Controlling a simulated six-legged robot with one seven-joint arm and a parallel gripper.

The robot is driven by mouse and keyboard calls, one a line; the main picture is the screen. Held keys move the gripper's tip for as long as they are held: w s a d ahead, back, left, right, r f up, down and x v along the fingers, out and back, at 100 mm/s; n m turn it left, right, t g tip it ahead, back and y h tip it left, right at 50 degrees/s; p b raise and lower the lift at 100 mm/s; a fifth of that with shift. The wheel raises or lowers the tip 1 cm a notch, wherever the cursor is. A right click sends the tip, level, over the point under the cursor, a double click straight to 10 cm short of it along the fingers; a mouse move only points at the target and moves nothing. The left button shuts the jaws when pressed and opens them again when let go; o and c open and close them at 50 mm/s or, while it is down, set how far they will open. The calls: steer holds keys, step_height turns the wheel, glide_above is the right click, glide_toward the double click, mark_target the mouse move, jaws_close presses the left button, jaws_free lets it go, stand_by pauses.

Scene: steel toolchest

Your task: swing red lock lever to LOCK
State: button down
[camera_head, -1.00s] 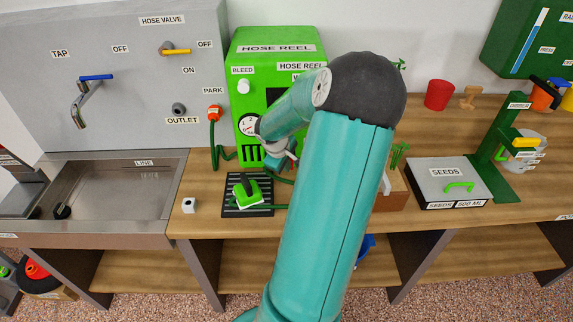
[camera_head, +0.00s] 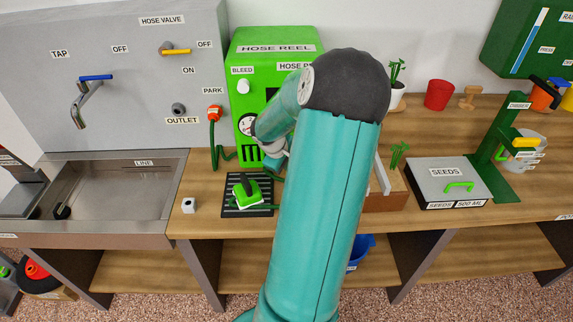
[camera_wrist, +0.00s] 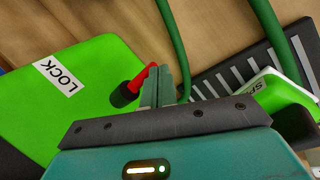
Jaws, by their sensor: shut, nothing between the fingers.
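The red lock lever (camera_wrist: 137,83) shows in the wrist view, with a dark knob at its lower left end. It stands in front of the bright green face of the hose reel box (camera_wrist: 85,115), which bears a white LOCK label (camera_wrist: 59,76) to the left of the lever. My gripper (camera_wrist: 165,76) is shut and empty, its fingertips right beside the lever on its right. I cannot tell whether they touch it. In the head view the green hose reel box (camera_head: 270,38) stands behind my arm. My arm hides the lever and my fingertips there.
A green spray nozzle (camera_head: 247,193) lies on a black slatted mat (camera_head: 233,210) before the box; it also shows at right in the wrist view (camera_wrist: 272,97). A green hose (camera_wrist: 172,32) runs close to my fingers. A sink (camera_head: 115,190) lies left, a seeds box (camera_head: 430,180) right.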

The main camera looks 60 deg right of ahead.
steer(key=shift+f+g+h, duration=0.15)
steer(key=shift+g+h, duration=0.35)
steer(key=shift+g, duration=0.6)
steer(key=g+h, duration=0.1)
steer(key=g, duration=0.1)
steer(key=n+g+h, duration=0.1)
steer(key=shift+s+d+f+h, duration=0.2)
steer(key=shift+s+f+h, duration=0.05)
steer(key=shift+s+h, duration=0.1)
steer(key=g, duration=0.1)
steer(key=g+h, duration=0.1)
steer(key=shift+s+d+f+n+g+h, duration=0.1)
steer(key=shift+s+n+g+h, duration=0.15)
steer(key=shift+n+g, duration=0.15)
steer(key=shift+s+d, duration=0.1)
steer(key=shift+s, duration=0.15)
stand_by(1.2)
